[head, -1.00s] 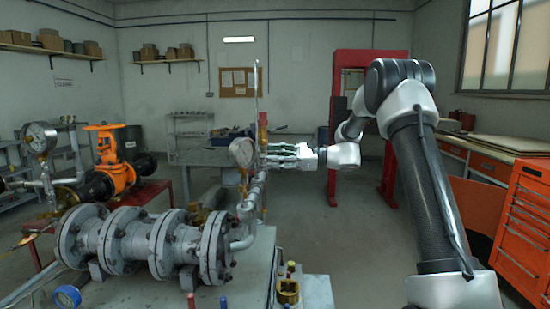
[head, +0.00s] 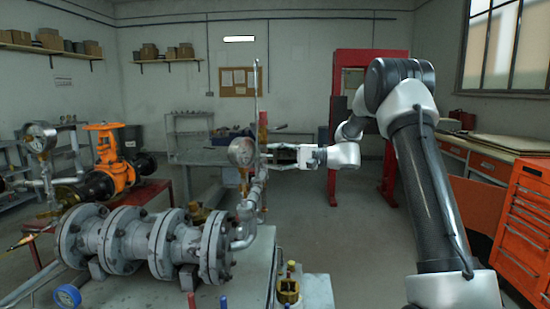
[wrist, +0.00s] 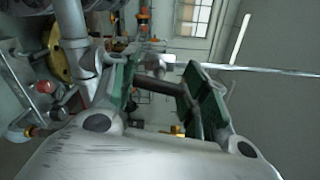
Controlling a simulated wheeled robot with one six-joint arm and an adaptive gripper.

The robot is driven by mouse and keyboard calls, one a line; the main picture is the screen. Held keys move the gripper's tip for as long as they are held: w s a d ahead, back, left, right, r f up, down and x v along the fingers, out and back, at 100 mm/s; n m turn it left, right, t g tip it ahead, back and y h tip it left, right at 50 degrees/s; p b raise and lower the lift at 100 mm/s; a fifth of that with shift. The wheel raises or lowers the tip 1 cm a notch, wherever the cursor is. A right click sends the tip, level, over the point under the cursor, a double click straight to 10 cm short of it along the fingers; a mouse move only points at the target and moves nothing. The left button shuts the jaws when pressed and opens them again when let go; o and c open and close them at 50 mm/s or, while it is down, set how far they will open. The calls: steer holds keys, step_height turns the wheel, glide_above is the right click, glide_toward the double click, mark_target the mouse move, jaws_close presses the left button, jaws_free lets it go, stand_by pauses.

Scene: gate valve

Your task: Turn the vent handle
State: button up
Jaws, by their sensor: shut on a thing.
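The vent handle (wrist: 158,84) shows in the wrist view as a short dark grey bar between my green-padded fingers. My gripper (wrist: 163,76) is shut on it, one finger on each side. In the head view my gripper (head: 268,156) reaches in from the right, level, at the upright pipework just right of the pressure gauge (head: 242,152). The handle is too small and too covered by the fingers to make out there.
A thin upright rod (head: 256,95) rises just above my gripper. The flanged grey pipe (head: 140,240) lies on the bench at lower left. An orange valve (head: 110,160) stands behind it. A red tool cabinet (head: 520,235) is at right. The floor between is open.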

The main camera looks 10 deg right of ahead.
steer(key=shift+f+n, duration=0.1)
steer(key=shift+n, duration=0.6)
steer(key=o, duration=1)
steer(key=shift+o, duration=0.2)
steer(key=v, duration=1.2)
